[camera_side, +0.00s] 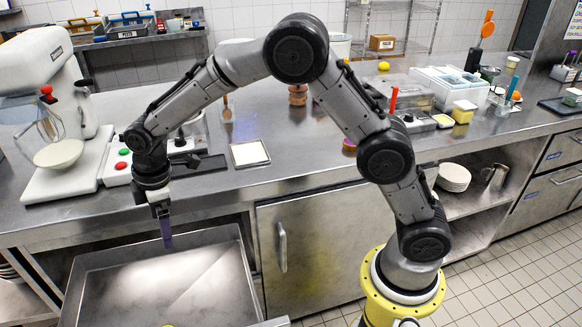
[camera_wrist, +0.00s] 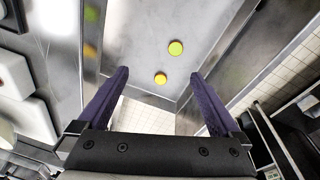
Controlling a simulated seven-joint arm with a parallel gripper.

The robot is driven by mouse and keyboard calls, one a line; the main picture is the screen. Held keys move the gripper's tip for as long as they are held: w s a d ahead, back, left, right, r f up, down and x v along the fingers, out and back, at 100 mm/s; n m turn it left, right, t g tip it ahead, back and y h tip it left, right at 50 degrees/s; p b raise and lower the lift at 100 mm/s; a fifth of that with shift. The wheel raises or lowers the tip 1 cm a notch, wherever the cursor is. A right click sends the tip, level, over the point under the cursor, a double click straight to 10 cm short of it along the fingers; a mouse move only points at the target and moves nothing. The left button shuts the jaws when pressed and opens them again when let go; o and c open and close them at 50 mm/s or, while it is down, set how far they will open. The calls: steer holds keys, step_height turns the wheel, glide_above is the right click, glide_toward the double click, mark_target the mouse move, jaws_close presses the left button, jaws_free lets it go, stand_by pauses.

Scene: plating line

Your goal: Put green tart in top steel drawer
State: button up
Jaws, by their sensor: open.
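The top steel drawer (camera_side: 165,285) is pulled open at the lower left in the side view. Its steel floor also shows in the wrist view (camera_wrist: 140,45). Only a sliver of yellow-green shows at the bottom edge of the side view. My gripper (camera_wrist: 160,73) has its purple fingers spread wide with nothing between them.
A mixer (camera_side: 40,80) and a base with red and green buttons (camera_side: 118,168) stand on the counter behind the drawer. A framed white square (camera_side: 249,153) lies to the right. A closed cabinet door (camera_side: 320,245) is right of the drawer. The drawer wall shows reflections.

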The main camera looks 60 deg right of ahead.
steer(key=s+d+r+m+t, duration=0.2)
steer(key=s+d+r+m, duration=0.4)
steer(key=s+d+r, duration=0.6)
steer(key=s+d+r+m+t, duration=0.1)
steer(key=s+d+m, duration=0.1)
steer(key=s, duration=0.8)
steer(key=s+d+r+m, duration=0.1)
steer(key=s+m, duration=0.3)
steer(key=s, duration=0.6)
steer(key=shift+d+t+h, duration=0.3)
steer(key=shift+d+t, duration=0.1)
steer(key=shift+d, duration=0.1)
